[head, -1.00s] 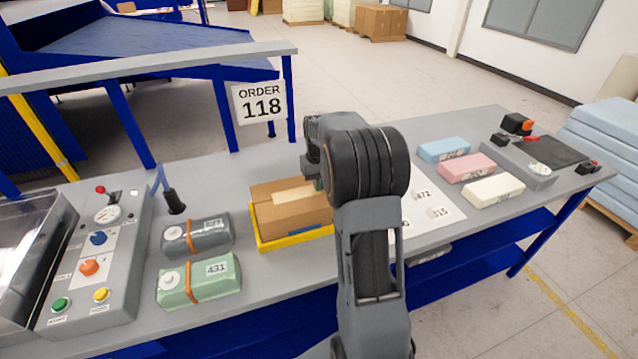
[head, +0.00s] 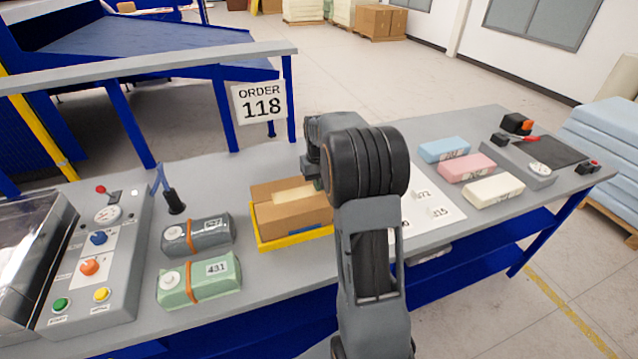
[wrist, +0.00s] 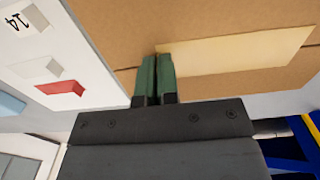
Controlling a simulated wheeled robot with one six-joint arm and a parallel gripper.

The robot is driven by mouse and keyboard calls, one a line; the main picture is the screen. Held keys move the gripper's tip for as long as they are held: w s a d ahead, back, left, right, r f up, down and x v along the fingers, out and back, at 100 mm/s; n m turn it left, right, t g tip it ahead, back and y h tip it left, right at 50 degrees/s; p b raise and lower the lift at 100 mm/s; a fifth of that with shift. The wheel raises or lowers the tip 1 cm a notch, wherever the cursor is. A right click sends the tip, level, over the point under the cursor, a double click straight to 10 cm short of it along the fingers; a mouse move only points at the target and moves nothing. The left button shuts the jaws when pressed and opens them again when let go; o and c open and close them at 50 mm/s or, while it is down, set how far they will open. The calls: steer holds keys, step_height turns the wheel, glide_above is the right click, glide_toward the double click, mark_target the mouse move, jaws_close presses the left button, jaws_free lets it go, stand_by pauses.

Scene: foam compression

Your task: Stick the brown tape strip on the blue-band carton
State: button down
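The carton (head: 285,220) is brown cardboard and sits in a yellow tray (head: 262,243) on the bench. The tape strip (head: 292,192), pale tan, lies along the carton's top over the seam. In the wrist view the strip (wrist: 235,52) runs right from my fingertips, roughly flat against the cardboard (wrist: 110,25). My gripper (wrist: 155,78) has its green fingertips almost together at the strip's left end and appears to pinch it. In the head view my arm hides the fingers and the carton's right end.
A grey pack (head: 197,236) and a green pack (head: 198,280) lie left of the tray, with a control panel (head: 95,255) beyond them. Right of my arm are a white sheet (head: 445,205) with number labels and blue, pink and cream blocks (head: 493,190).

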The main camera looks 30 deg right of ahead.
steer(key=c, duration=1.3)
jaws_free()
steer(key=shift+f, duration=0.2)
steer(key=shift+r, duration=0.1)
steer(key=shift+r+p, duration=2.75)
steer(key=shift+r, duration=0.8)
